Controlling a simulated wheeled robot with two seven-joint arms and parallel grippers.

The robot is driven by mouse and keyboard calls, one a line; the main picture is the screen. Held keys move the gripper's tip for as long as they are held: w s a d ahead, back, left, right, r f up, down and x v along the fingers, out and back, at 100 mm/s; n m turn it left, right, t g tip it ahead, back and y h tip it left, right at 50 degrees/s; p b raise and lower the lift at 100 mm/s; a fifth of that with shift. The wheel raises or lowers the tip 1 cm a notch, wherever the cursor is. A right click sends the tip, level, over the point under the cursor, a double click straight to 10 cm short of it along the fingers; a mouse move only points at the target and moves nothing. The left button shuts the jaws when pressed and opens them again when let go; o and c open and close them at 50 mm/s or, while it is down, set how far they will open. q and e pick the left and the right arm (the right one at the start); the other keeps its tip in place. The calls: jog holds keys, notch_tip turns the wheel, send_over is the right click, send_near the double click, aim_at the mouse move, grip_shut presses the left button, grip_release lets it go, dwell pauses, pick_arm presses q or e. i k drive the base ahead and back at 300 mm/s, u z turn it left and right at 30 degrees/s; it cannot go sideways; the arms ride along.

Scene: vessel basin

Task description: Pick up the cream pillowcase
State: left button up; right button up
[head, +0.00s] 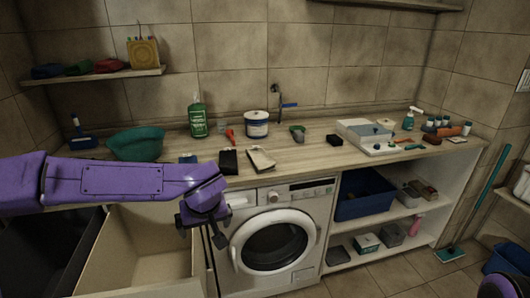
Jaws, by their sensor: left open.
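A small cream cloth (261,160), which looks like the pillowcase, lies on the wooden counter above the washing machine. A dark item lies close on its left. My left arm reaches in from the left, and its left gripper (203,226) hangs in front of the counter, lower than the cloth and to its left. The left gripper is open, with nothing seen between its fingers, and is apart from the cloth. Only a purple piece of my right arm shows at the bottom right corner; its gripper is out of view.
The counter (310,155) holds a teal basin (136,143), a green bottle (198,119), a white tub (257,124) and a white tray (372,137).

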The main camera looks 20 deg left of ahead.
aim_at(263, 163)
jog(key=i, duration=1.6)
